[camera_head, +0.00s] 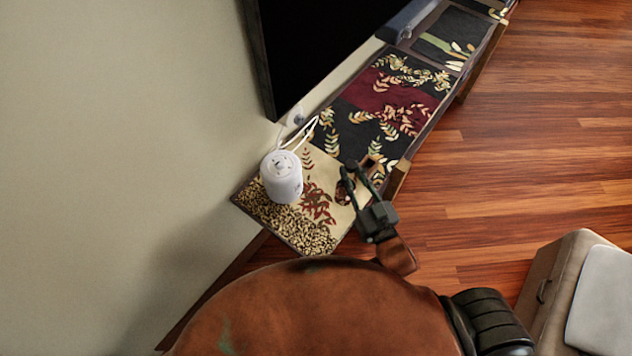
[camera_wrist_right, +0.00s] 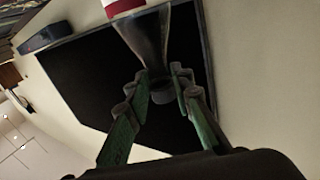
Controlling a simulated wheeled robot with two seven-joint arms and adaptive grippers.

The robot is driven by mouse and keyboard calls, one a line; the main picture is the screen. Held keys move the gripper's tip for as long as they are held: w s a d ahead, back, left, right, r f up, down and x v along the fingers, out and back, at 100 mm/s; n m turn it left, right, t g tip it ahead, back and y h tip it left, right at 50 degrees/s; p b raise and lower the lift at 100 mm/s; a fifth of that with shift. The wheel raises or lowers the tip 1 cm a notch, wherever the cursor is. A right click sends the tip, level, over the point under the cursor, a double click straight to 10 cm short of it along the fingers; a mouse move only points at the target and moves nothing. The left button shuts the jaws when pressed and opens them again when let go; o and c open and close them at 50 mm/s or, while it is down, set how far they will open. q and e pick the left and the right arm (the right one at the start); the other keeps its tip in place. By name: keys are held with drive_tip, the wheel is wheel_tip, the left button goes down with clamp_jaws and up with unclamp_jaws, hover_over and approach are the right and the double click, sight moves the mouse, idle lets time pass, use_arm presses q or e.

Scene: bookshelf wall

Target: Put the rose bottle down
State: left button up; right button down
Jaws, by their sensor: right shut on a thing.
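My right gripper (camera_head: 354,178) is over the near end of the long patterned bench (camera_head: 262,216), close to its right edge. In the wrist view my right gripper (camera_wrist_right: 161,84) is shut on the narrow dark neck of the rose bottle (camera_wrist_right: 148,38). The bottle widens away from the fingers to a white and red band cut off by the top of the picture. In the head view only small brown parts show by the fingertips, and I cannot tell whether the bottle touches the bench. My left gripper is not in view.
A white cylindrical device (camera_head: 282,180) with a white cable stands left of the gripper on the bench. A black screen (camera_head: 312,45) is on the wall, with a dark bar (camera_head: 405,21) farther along. The bench's patterned middle (camera_head: 380,105) is clear. A beige cabinet (camera_head: 552,272) is lower right.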

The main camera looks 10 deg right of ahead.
sight(339, 180)
drive_tip(key=shift+w+a+r+n+g+y, duration=0.1)
drive_tip(key=shift+w+a+r+n+y, duration=0.15)
drive_tip(key=shift+a+y, duration=0.2)
drive_tip(key=shift+w+a+r+n+g+y, duration=0.1)
drive_tip(key=shift+a+n+y, duration=0.25)
drive_tip(key=shift+a, duration=0.15)
drive_tip(key=shift+w+a+r+n+g+y, duration=0.1)
drive_tip(key=shift+w+a+r+n+y, duration=0.15)
drive_tip(key=shift+a+y, duration=0.2)
drive_tip(key=shift+w+a+f, duration=0.1)
drive_tip(key=shift+w+f, duration=0.1)
drive_tip(key=shift+w, duration=0.05)
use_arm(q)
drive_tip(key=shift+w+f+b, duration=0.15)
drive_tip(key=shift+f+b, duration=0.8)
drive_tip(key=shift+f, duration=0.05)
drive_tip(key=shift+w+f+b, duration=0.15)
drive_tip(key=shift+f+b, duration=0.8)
use_arm(e)
drive_tip(key=w+a+f, duration=0.2)
drive_tip(key=w+f, duration=1)
drive_tip(key=w, duration=0.1)
drive_tip(key=shift+a+f, duration=0.15)
drive_tip(key=shift+f, duration=0.1)
drive_tip(key=shift+f, duration=0.2)
drive_tip(key=c, duration=1.7)
unclamp_jaws()
